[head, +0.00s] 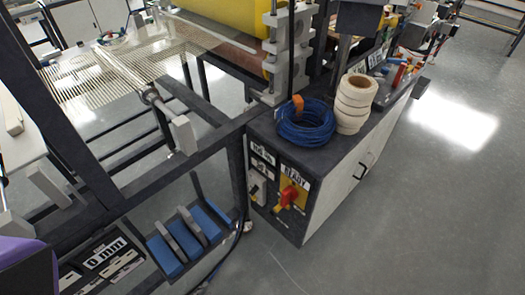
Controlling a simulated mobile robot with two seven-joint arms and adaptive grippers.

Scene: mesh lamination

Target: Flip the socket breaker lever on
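The control panel (283,217) is the dark front face of a cabinet at the lower centre of the head view. A red rotary handle (290,194) sits on a yellow plate under a label reading READY. To its left is a grey socket-like fitting (258,188) with dark parts, under small white labels. Which part is the socket breaker lever, and its exact position, are too small to tell. Neither of my grippers is in view, and nothing touches the panel.
A blue cable coil (305,124) and a stack of cream tape rolls (354,103) lie on the cabinet top. A dark machine frame (170,172) stands left of the panel. Blue-and-grey pedals (184,240) are low at the left. The floor (370,240) in front and right is clear.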

